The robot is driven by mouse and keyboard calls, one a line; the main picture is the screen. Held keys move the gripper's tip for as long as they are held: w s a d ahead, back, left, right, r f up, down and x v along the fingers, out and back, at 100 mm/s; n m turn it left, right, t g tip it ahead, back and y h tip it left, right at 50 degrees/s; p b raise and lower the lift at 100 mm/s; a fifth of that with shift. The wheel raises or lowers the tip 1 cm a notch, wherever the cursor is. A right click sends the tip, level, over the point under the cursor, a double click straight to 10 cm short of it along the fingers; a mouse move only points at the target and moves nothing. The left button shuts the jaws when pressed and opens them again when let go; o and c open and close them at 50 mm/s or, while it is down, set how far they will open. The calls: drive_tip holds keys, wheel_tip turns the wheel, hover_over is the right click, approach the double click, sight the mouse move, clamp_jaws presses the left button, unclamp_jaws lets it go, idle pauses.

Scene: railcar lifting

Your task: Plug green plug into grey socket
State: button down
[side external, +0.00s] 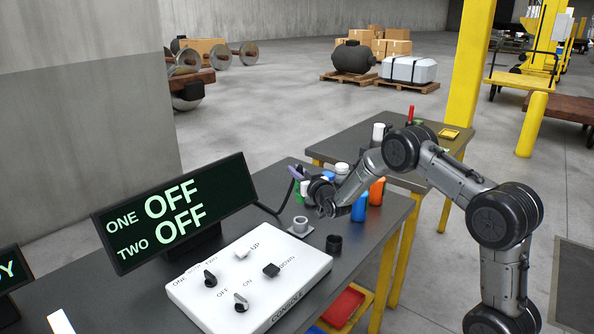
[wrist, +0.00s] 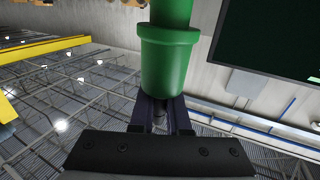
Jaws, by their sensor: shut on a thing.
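The green plug (wrist: 170,65) fills the upper middle of the wrist view, a stepped cylinder with a wider collar. My gripper (wrist: 160,108) is shut on its lower end. In the side view my gripper (side external: 298,174) is above the far edge of the table, behind and above the grey socket. A strip of green shows just below it, but I cannot tell whether that is the plug. The grey socket (side external: 300,226) stands upright on a small plate behind the white console, apart from my gripper. Its opening faces up.
A black socket (side external: 334,243) stands right of the grey one. The white console (side external: 248,279) with knobs and switches is in front. A display (side external: 175,212) reading OFF twice stands left, with a black cable behind it. Bottles, including a blue one (side external: 359,208) and an orange one (side external: 377,191), crowd near my wrist.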

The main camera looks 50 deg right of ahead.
drive_tip(key=shift+f, duration=2.8)
drive_tip(key=shift+f, duration=2)
drive_tip(key=c, duration=0.8)
unclamp_jaws()
drive_tip(key=shift+s, duration=0.1)
drive_tip(key=v, duration=0.7)
drive_tip(key=shift+s+a, duration=0.1)
drive_tip(key=shift+s, duration=0.05)
